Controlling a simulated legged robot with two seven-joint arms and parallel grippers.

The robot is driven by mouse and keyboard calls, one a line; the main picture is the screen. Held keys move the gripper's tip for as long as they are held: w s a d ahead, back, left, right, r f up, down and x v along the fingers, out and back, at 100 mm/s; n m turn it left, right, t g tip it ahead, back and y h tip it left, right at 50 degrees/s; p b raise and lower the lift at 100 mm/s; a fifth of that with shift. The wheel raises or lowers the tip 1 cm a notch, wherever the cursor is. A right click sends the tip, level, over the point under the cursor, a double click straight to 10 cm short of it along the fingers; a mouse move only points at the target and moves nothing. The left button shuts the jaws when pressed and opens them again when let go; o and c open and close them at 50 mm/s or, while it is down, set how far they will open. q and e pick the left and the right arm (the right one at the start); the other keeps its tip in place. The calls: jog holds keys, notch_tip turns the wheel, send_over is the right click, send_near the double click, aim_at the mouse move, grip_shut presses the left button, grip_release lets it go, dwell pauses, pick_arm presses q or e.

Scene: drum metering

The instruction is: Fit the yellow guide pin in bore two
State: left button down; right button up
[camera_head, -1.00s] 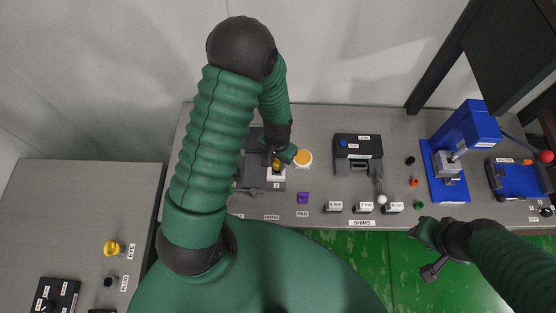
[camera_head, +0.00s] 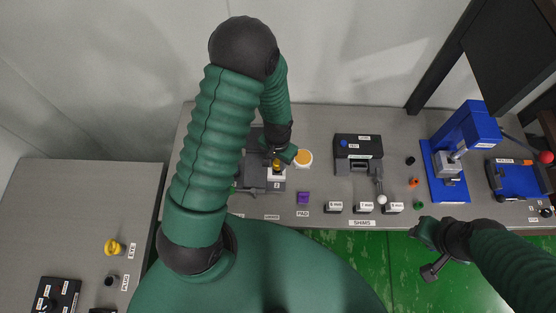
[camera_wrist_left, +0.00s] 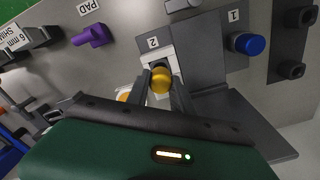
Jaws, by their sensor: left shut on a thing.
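The yellow guide pin (camera_wrist_left: 160,80) has a round yellow head and sits between the fingers of my left gripper (camera_wrist_left: 163,84), which is shut on it. In the head view the pin (camera_head: 277,163) is over the light block marked 2 on the grey fixture (camera_head: 252,177). In the left wrist view the block of bore two (camera_wrist_left: 150,55) is directly by the pin. The pin's lower end and the bore mouth are hidden, so I cannot tell how deep it sits. My right gripper (camera_head: 422,232) is at the bench's front edge, away from the fixture; its jaws are unclear.
A blue knob (camera_wrist_left: 247,43) is at the place marked 1 beside bore two. An orange-topped disc (camera_head: 303,157) and a purple pad (camera_head: 303,197) are right of the fixture. A black device (camera_head: 357,147) and a blue press (camera_head: 468,130) stand farther right.

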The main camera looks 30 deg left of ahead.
aim_at(278, 166)
pick_arm(q)
jog(key=shift+f+b, duration=1.05)
jog(key=shift+f, duration=0.55)
jog(key=c, duration=1)
grip_release()
jog(key=shift+c, duration=0.2)
notch_tip(278, 166, up, 17)
jog(key=b, duration=0.1)
jog(key=shift+f, duration=0.1)
